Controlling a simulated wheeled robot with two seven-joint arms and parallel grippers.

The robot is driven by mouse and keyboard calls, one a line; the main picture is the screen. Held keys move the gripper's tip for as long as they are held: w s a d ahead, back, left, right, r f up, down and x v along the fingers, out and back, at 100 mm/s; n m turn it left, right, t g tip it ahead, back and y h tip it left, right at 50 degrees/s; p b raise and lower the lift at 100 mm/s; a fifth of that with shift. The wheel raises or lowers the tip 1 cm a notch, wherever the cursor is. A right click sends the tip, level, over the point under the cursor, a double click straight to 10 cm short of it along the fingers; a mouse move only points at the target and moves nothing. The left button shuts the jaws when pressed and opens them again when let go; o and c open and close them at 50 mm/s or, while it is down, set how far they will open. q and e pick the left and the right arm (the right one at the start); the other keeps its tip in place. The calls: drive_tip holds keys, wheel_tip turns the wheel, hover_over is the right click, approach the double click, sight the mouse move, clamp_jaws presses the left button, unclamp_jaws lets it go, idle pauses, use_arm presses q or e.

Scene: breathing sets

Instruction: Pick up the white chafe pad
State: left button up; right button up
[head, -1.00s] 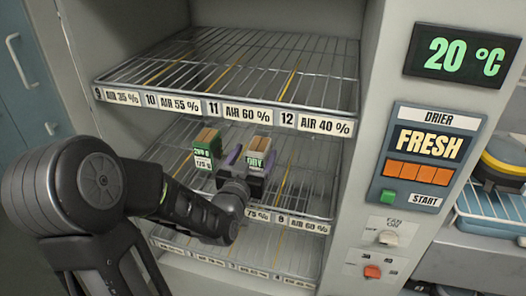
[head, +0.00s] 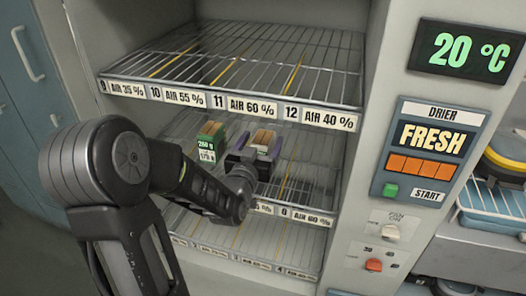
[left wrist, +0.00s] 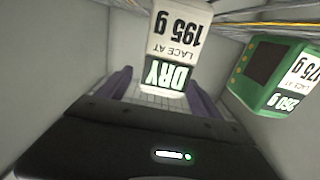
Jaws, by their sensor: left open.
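I cannot make out a white chafe pad as such in either view. A small white box marked DRY and 195 g (left wrist: 178,45), with a tan top, stands on the middle shelf in the drying cabinet; in the head view its top (head: 264,137) shows. My left gripper (head: 257,150) is open, its purple fingers on either side of that box's place. In the left wrist view, the fingers (left wrist: 162,95) lie below the upside-down box label. Contact cannot be told. The gripper body hides the label in the head view. My right gripper is not in view.
A green box (head: 212,134) with weight labels stands just left of the gripper. The wire shelf above (head: 240,65), with humidity labels along its front, is empty. The cabinet's right wall carries a control panel (head: 425,150). A rack with a yellow-and-dark stack (head: 505,165) stands far right.

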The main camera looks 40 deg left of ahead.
sight(266, 131)
use_arm(q)
drive_tip(key=p+x, duration=0.1)
drive_tip(key=x, duration=0.3)
drive_tip(key=shift+w+a+f, duration=0.1)
drive_tip(key=shift+w+a, duration=0.1)
drive_tip(key=shift+w, duration=0.1)
drive_tip(key=shift+c, duration=0.2)
clamp_jaws()
idle(0.8)
